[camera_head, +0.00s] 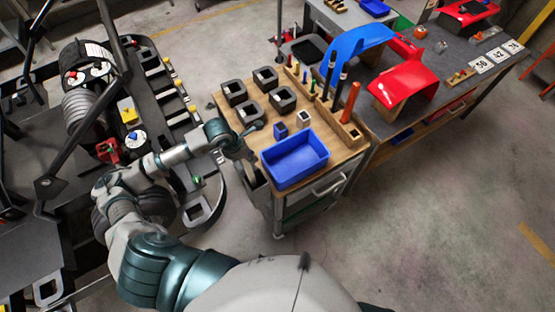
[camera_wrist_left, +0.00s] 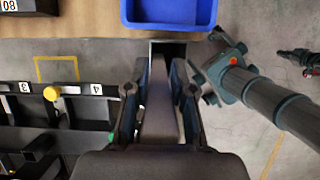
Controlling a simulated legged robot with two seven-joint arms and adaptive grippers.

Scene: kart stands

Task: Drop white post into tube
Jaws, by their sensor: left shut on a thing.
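My left gripper (camera_head: 244,154) is at the near left edge of the wooden-topped cart, beside the blue bin. In the left wrist view its two fingers (camera_wrist_left: 160,95) are shut on a long pale grey post (camera_wrist_left: 158,122). The post points away from the wrist. A dark square opening (camera_wrist_left: 170,47), apparently the tube, is just past the post's far end, at the cart's edge below the bin. I cannot tell whether the post's end is inside it. In the head view the gripper hides most of this spot.
The blue bin (camera_head: 295,158) stands on the cart top (camera_head: 252,139), with several black square cups (camera_head: 265,78) behind it. A wooden holder with an orange-red post (camera_head: 350,103) is at the right. A black kart frame (camera_head: 160,85) stands left. Floor on the right is clear.

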